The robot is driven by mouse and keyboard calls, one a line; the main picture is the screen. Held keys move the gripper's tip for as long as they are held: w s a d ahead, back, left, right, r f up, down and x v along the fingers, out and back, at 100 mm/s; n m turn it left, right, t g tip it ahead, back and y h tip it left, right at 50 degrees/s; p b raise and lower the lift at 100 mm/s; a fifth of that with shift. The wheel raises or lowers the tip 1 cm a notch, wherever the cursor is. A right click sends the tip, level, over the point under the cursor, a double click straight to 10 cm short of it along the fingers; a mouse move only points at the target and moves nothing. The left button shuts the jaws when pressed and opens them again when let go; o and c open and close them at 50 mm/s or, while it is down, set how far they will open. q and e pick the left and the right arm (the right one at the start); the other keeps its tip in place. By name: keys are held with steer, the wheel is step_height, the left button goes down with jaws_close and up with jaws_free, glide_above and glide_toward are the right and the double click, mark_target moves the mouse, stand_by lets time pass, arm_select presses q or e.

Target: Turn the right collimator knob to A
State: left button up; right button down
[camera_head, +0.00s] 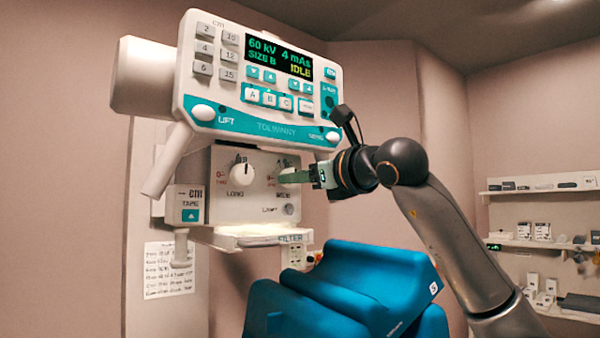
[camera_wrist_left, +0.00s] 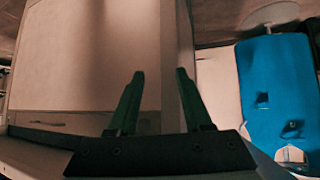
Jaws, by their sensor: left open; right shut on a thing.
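The collimator box (camera_head: 225,205) hangs under the control panel in the head view. Its left knob (camera_head: 242,174) is white and round, with its pointer near the top of its dial. My right gripper (camera_head: 288,177) comes in from the right and is shut at the right knob's place on the box face. Its fingers hide most of that knob, so I cannot read its pointer. My left gripper (camera_wrist_left: 159,75) shows in the left wrist view, open with nothing between its fingers. It is not in the head view.
The control panel (camera_head: 262,128) reads 60 kV, 4 mAs, SIZE B and IDLE. A lit filter tray (camera_head: 260,238) sticks out below the box. A blue padded piece (camera_head: 350,290) stands below my right arm. Wall shelves (camera_head: 545,188) hold small items at the far right.

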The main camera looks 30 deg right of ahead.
arm_select(q)
steer(key=shift+s+a+r+p, duration=0.2)
steer(key=shift+r+p, duration=0.2)
steer(key=shift+p, duration=0.15)
steer(key=shift+s+a+r+p, duration=0.1)
steer(key=shift+a+r+p, duration=0.1)
steer(key=shift+r+p, duration=0.25)
arm_select(e)
steer(key=shift+n, duration=3.1)
steer(key=shift+c, duration=2)
jaws_free()
steer(key=shift+s, duration=0.1)
